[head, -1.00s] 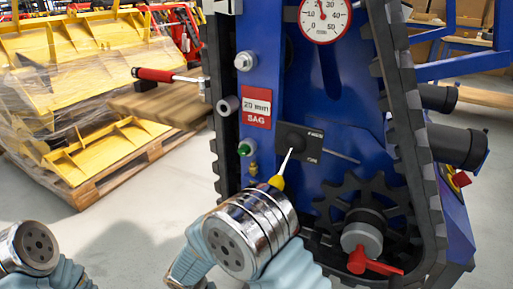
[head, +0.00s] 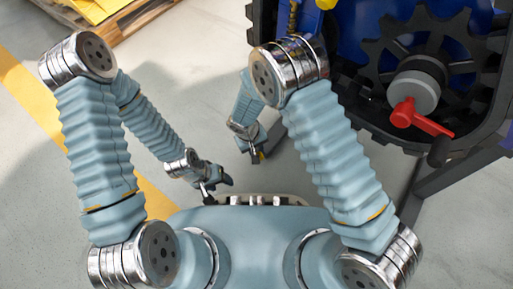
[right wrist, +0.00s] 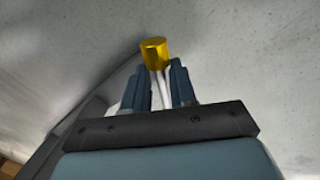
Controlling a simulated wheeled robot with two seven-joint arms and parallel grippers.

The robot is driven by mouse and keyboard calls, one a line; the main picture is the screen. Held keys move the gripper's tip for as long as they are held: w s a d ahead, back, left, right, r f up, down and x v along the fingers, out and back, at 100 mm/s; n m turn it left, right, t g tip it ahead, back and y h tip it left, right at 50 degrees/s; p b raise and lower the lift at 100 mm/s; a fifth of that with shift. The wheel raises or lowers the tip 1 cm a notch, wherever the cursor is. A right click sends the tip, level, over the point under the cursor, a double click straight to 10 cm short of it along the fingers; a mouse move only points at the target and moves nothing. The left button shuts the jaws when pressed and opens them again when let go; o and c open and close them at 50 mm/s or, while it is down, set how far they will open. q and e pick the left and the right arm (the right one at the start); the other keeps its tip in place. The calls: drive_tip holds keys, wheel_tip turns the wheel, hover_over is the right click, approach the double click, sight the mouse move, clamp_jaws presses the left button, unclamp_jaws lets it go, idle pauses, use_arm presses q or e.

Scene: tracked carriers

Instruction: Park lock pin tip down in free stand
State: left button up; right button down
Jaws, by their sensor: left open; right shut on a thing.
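My right gripper (right wrist: 158,85) is shut on the gold-headed pin (right wrist: 155,53) in the right wrist view. The gold cylindrical head stands beyond the fingertips, and a pale shaft shows between the fingers. The pin's tip is hidden. In the head view my right gripper (head: 253,150) hangs low beside the tracked carrier, with a small yellow spot at its fingers. My left gripper (head: 217,187) is open and empty, a little left of and nearer than the right one. I cannot make out a stand in either view.
The blue tracked carrier (head: 357,42) with its black track and toothed wheel (head: 405,62) fills the upper right. A red handle (head: 421,118) sticks out from its hub. A pallet (head: 128,15) is at upper left. Grey floor (head: 190,75) and a yellow floor line (head: 35,103) lie left.

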sight(256, 149)
drive_tip(key=w+f, duration=0.1)
drive_tip(key=f, duration=0.1)
drive_tip(key=w+f+b, duration=0.1)
drive_tip(key=f, duration=0.1)
drive_tip(key=w+f, duration=0.1)
drive_tip(key=f, duration=0.2)
drive_tip(key=shift+w+d+b, duration=0.1)
drive_tip(key=shift+w+b, duration=0.05)
drive_tip(key=shift+b, duration=0.15)
drive_tip(key=shift+f, duration=0.35)
